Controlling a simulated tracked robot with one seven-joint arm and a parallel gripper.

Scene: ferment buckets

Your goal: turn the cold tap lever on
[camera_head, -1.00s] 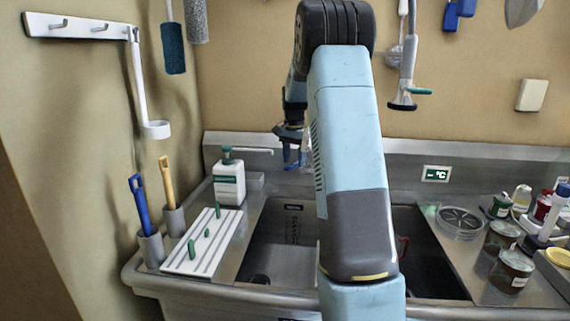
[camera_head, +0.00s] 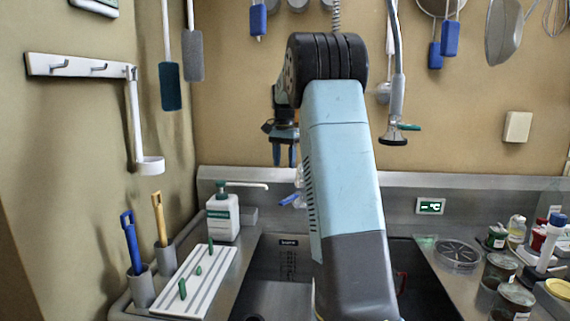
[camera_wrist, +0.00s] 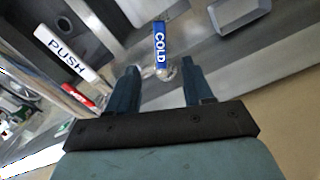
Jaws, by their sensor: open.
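The blue cold tap lever (camera_head: 289,199) shows at the back of the sink, just left of my arm. In the wrist view the blue lever marked COLD (camera_wrist: 160,42) points away from my gripper, with its clear round tap end lying between the finger lines. My gripper (camera_head: 284,163) hangs above the lever, fingers down and apart from it. In the wrist view my gripper (camera_wrist: 162,82) is open and empty. The red HOT lever (camera_wrist: 75,97) is left of the left finger. My arm hides part of the tap area in the head view.
A white PUSH lever (camera_wrist: 68,52) lies left in the wrist view. A soap bottle (camera_head: 222,214) stands left of the sink (camera_head: 275,265). A spray head (camera_head: 396,130) hangs right of my arm. Jars (camera_head: 500,270) crowd the right counter.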

